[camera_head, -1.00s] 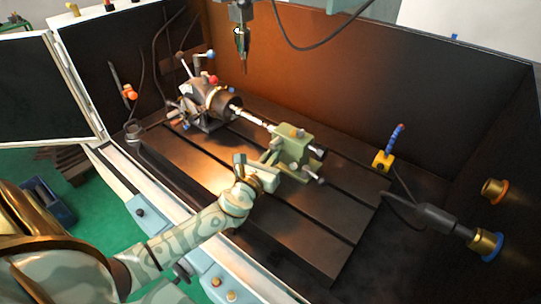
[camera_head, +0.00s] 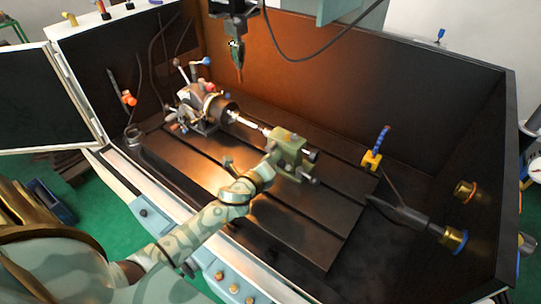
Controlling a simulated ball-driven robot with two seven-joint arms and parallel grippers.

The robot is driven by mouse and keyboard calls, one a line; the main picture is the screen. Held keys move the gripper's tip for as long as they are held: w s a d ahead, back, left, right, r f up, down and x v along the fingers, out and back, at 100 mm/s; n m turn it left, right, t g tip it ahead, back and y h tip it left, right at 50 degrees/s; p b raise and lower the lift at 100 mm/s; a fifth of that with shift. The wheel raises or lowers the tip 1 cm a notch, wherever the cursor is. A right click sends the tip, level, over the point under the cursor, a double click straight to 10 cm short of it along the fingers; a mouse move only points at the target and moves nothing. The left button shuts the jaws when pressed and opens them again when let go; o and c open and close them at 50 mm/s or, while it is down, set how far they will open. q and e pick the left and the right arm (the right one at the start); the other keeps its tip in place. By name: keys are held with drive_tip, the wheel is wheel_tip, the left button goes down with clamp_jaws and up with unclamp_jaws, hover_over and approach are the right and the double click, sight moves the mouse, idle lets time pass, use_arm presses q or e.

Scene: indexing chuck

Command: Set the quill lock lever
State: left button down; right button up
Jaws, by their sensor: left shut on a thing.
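The green tailstock (camera_head: 289,160) stands on the slotted table, its centre pointing left to a thin bright workpiece (camera_head: 252,124) held in the dark chuck (camera_head: 222,109) of the indexing head. My left gripper (camera_head: 270,156) is at the tailstock's near left side, its fingers shut against it. The quill lock lever is not clearly visible; the gripper covers the spot where the fingers close, so the grip on it is hard to see. Knobs (camera_head: 311,154) show on the tailstock's right end. My right gripper is not in view.
A spindle tool (camera_head: 237,58) hangs above the chuck. A blue jointed hose on a yellow block (camera_head: 371,160) stands right of the tailstock. Dark enclosure walls (camera_head: 300,75) close in the back and right. The slotted table (camera_head: 305,215) is bare in front.

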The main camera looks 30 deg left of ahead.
use_arm(q)
drive_tip(key=shift+d+r+n+h+p, duration=0.15)
drive_tip(key=shift+r+n+h+p, duration=0.2)
drive_tip(key=shift+n+p, duration=0.7)
drive_tip(key=shift+n, duration=0.35)
drive_tip(key=c, duration=1.5)
unclamp_jaws()
drive_tip(key=s+r, duration=0.1)
drive_tip(key=s, duration=0.4)
drive_tip(key=s+r, duration=0.1)
drive_tip(key=s, duration=0.4)
drive_tip(key=s+r, duration=0.1)
drive_tip(key=s, duration=0.5)
drive_tip(key=shift+p, duration=0.3)
drive_tip(key=shift+s+f, duration=0.1)
drive_tip(key=shift+s, duration=0.05)
